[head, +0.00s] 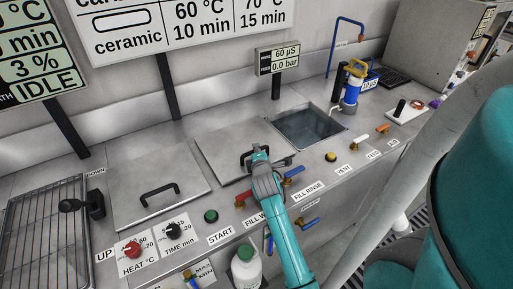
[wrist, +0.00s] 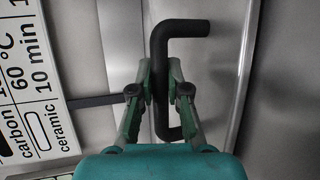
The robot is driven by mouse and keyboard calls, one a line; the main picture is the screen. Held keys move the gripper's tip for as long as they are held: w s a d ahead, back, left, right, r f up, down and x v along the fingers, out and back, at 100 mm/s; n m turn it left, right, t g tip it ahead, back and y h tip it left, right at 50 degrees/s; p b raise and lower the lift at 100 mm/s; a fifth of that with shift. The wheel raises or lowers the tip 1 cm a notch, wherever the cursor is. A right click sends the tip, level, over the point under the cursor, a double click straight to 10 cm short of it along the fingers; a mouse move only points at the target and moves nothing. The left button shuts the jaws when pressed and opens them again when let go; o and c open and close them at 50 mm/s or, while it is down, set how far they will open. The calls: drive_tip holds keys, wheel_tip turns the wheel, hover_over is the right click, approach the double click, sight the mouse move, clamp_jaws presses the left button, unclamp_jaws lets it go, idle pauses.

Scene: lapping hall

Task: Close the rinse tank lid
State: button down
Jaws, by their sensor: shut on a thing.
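A flat grey steel lid (head: 225,142) lies in the middle of the bench in the head view, and looks level. Its black bar handle (head: 246,158) is largely covered by my gripper (head: 262,157). In the wrist view my gripper (wrist: 161,88) is shut on the black handle (wrist: 180,28), with a finger on each side of the bar. To the right of this lid is an open square tank (head: 310,124) with dark water in it. The head view does not show clearly whether the lid's right edge touches the tank's rim.
A second closed lid (head: 150,190) with a black handle is on the left, beside a wire rack (head: 40,235). Valve levers and a green button (head: 211,216) line the front edge. A white bottle (head: 246,268) is below the front edge.

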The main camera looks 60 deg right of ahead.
drive_tip(key=c, duration=1.1)
unclamp_jaws()
drive_tip(key=shift+f, duration=0.35)
drive_tip(key=shift+c, duration=0.2)
drive_tip(key=shift+r, duration=0.1)
drive_tip(key=shift+s+a+r, duration=0.15)
drive_tip(key=shift+s+a, duration=0.15)
drive_tip(key=shift+a, duration=0.1)
drive_tip(key=v, duration=1.1)
